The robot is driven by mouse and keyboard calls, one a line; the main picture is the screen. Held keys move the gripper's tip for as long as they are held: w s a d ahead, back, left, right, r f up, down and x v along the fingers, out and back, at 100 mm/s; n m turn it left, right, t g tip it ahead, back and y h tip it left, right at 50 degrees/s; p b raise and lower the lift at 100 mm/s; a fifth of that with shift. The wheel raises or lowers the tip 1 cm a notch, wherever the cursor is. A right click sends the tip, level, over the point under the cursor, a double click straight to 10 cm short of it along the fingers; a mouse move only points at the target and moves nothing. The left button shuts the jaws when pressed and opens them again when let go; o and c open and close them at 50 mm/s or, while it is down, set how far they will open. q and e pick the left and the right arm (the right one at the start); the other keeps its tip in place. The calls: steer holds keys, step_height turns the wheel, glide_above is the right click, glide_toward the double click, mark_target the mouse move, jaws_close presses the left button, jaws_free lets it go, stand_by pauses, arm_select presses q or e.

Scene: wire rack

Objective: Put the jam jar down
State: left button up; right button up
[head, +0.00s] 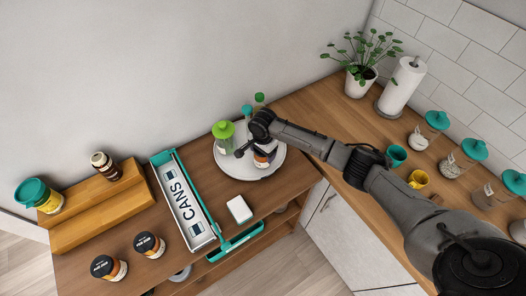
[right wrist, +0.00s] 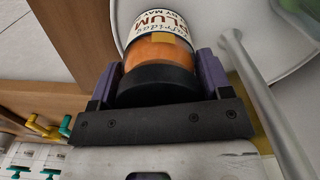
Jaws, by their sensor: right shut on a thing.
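The jam jar (head: 262,160) has a dark lid, orange contents and a white label; in the right wrist view the jar (right wrist: 158,45) shows "PLUM". My right gripper (head: 254,148) is shut on the jar, with a purple finger on each side near its lid in the wrist view (right wrist: 158,85). The jar is over the right part of the round white tray (head: 240,174). I cannot tell whether its base touches the tray. My left gripper is not in view.
A green-lidded bottle (head: 224,138) stands on the tray, left of my gripper. Two small capped bottles (head: 253,106) stand behind. A "CANS" bin (head: 183,205) and a white box (head: 239,209) are nearby. Two dark-lidded jars (head: 149,245) stand at front left.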

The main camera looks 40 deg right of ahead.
steer(key=o, duration=1.2)
steer(key=shift+f, duration=0.1)
steer(key=shift+o, duration=0.2)
